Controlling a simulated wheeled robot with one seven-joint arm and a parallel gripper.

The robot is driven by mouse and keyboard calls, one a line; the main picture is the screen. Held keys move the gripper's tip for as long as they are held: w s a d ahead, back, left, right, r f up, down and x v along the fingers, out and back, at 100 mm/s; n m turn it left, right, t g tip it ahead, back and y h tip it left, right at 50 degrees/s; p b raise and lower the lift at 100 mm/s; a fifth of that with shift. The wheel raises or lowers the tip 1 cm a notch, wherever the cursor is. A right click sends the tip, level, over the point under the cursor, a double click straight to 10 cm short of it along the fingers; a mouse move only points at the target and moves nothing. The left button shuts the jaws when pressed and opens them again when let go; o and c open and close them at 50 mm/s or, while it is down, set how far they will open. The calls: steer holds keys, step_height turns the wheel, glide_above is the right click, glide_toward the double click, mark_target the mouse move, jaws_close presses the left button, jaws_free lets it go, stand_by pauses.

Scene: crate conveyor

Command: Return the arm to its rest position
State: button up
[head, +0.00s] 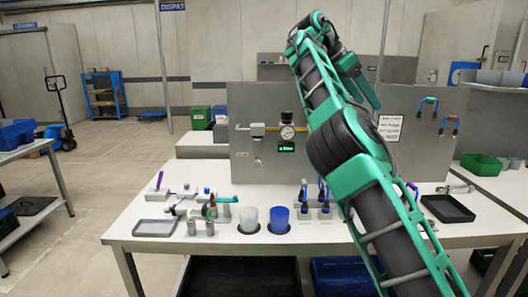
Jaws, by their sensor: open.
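My green and black arm (335,145) rises from the lower right corner across the right half of the view. It bends at a dark joint and reaches up to the top of the picture, where it folds over. My gripper (368,92) is at the folded end, high in front of the grey back panel and well above the workbench (270,264). Its jaws are open, though small and hard to make out. I see nothing held in it. The arm hides part of the panel and of the bench's right side.
A gauge (287,132) is on the panel. A side table (40,146) stands left, with open floor between.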

steer(key=s+d+f+g+y, duration=0.15)
steer(key=s+d, duration=0.35)
steer(key=d, duration=0.5)
steer(key=s+d+f+y, duration=0.15)
steer(key=s+d, duration=0.35)
steer(key=d, duration=0.5)
steer(key=s+d+f+n+y, duration=0.25)
steer(key=s+d+f, duration=0.4)
steer(key=s, duration=0.45)
steer(key=s+a+f+n+y, duration=0.1)
steer(key=s+a+f+n, duration=0.1)
steer(key=s+a+f, duration=0.3)
steer(key=s+a+f+n+y, duration=0.1)
steer(key=s+a+f+n, duration=0.2)
steer(key=s+f, duration=0.6)
steer(key=s+a+f+n+t+y, duration=0.1)
steer(key=s+a+f+n, duration=0.2)
steer(key=s+a+f, duration=0.4)
steer(key=s, duration=0.8)
steer(key=shift+a, duration=0.35)
steer(key=shift+f, duration=0.1)
steer(key=shift+w+f, duration=0.25)
steer(key=shift+w, duration=0.4)
